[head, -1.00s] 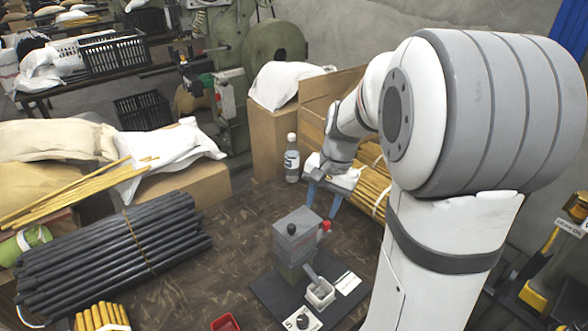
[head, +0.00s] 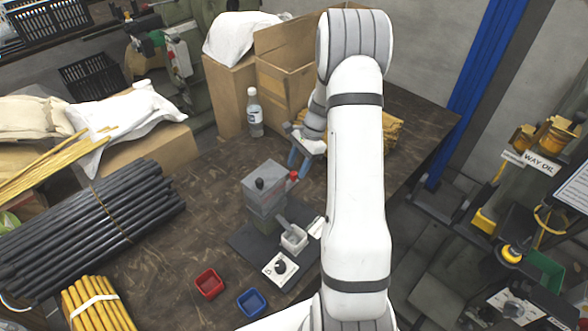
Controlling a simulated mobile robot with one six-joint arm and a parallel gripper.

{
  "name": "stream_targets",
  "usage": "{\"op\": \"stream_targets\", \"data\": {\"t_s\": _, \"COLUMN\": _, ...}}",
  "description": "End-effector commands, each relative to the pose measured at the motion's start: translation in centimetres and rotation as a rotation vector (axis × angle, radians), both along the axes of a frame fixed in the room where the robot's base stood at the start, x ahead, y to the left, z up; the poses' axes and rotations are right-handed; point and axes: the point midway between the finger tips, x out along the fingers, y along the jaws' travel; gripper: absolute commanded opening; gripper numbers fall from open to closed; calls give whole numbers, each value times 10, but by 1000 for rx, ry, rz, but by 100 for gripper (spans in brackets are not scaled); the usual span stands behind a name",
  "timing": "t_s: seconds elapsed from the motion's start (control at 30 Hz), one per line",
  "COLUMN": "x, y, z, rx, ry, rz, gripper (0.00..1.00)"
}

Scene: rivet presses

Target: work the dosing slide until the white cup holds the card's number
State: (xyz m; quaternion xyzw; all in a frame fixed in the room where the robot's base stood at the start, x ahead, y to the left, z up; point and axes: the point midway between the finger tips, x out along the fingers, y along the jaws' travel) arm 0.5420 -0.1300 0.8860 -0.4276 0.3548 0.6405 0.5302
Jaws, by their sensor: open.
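The grey dosing device (head: 264,186) stands on a dark base plate (head: 245,240) on the table.
A white plate with a dark knob (head: 280,268) is in front of the cup. A red tray (head: 209,284) and a blue tray (head: 251,302) lie nearer. A bottle (head: 254,112) and cardboard box (head: 286,80) stand behind; dark rods (head: 95,215) lie left.

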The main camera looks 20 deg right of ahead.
Motion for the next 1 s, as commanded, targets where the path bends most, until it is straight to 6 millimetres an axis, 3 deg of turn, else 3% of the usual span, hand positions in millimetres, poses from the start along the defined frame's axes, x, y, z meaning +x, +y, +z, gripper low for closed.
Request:
{"op": "stream_targets", "data": {"t_s": 0.2, "x": -2, "y": 9, "z": -20, "rx": 1, "ry": 1, "rz": 1, "gripper": 43}}
{"op": "stream_targets", "data": {"t_s": 0.5, "x": -2, "y": 10, "z": -23, "rx": 0, "ry": -1, "rz": 2, "gripper": 43}}
{"op": "stream_targets", "data": {"t_s": 1.0, "x": -2, "y": 10, "z": -22, "rx": 0, "ry": 1, "rz": 4, "gripper": 2}}
